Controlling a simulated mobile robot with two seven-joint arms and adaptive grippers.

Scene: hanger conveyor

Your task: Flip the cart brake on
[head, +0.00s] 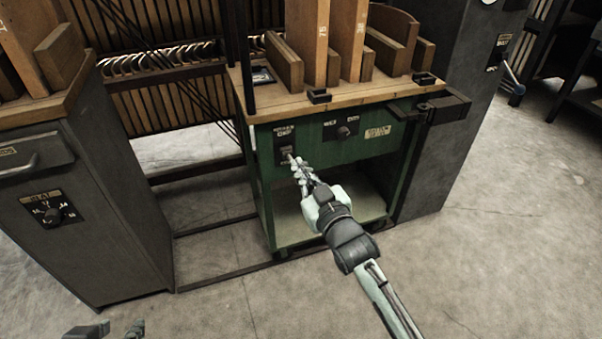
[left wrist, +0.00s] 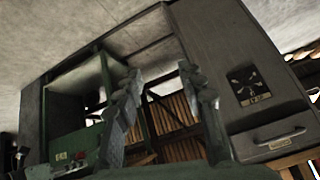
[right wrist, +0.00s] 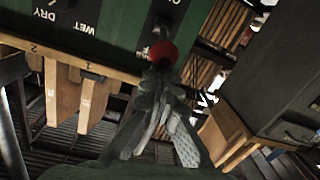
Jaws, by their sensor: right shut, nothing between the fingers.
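The green cart (head: 345,150) stands in the middle of the head view. At its front left is a black switch plate (head: 284,136) with small white lettering; my right gripper partly hides its lower part. My right gripper (head: 292,160) is shut and empty, with its fingertips at this plate. In the right wrist view, the closed fingertips (right wrist: 161,72) are right at a round red knob (right wrist: 160,53) on the black plate; I cannot tell if they touch. My left gripper (head: 115,331) is low at the left edge; in the left wrist view its fingers (left wrist: 160,85) are apart and empty.
A second dial (head: 343,131) sits right of the plate on the cart's front. Wooden boards (head: 347,40) stand on its top. A grey cabinet (head: 95,200) with a dial stands to the left. A dark cabinet (head: 455,120) stands to the right. The front floor is clear.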

